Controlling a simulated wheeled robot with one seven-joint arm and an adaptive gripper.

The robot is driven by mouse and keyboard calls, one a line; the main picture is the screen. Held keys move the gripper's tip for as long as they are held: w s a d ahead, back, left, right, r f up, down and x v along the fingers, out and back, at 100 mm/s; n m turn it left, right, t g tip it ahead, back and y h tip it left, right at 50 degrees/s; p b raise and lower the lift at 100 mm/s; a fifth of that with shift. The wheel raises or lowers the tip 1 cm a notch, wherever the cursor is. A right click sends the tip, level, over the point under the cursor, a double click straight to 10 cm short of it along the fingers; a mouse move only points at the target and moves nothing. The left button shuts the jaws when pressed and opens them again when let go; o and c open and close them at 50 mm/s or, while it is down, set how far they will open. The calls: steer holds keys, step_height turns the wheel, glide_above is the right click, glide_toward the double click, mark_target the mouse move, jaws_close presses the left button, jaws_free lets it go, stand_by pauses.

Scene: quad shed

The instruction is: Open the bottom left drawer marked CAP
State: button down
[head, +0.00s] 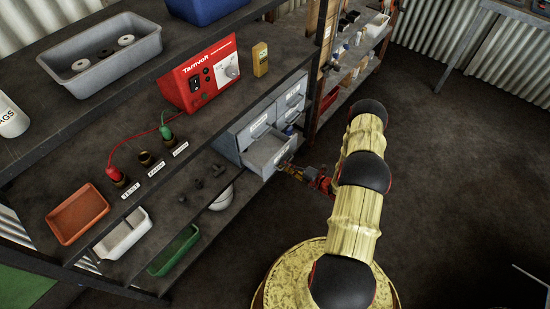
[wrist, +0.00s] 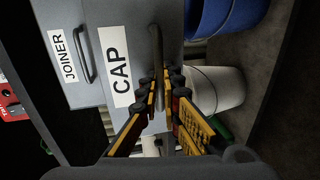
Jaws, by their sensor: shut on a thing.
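A small grey drawer cabinet (head: 232,145) stands on the lower shelf under the bench in the head view. Its bottom left drawer (head: 266,150) sticks out from the cabinet, and its light grey inside shows from above. In the wrist view, turned sideways, the drawer front carries a white CAP label (wrist: 120,72) and a dark bar handle (wrist: 156,45). My gripper (wrist: 165,78) is shut on this handle. In the head view my gripper (head: 291,169) is at the drawer's front, small and partly hard to make out. The JOINER drawer (wrist: 68,58) is beside it, with its own handle.
Above is a bench with a red Tarnvolt unit (head: 203,75). A white pot (wrist: 217,88) and a blue container (wrist: 222,14) are near the drawer in the wrist view. A wooden-post shelf (head: 325,70) stands right of the cabinet. Floor at right is clear (head: 450,150).

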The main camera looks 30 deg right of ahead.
steer(key=v, duration=0.2)
steer(key=f+v, duration=0.1)
steer(key=v, duration=0.2)
steer(key=shift+s+d+f, duration=0.1)
steer(key=shift+s+d, duration=0.05)
steer(key=shift+s, duration=0.25)
steer(key=c, duration=2.3)
jaws_free()
steer(key=v, duration=1.2)
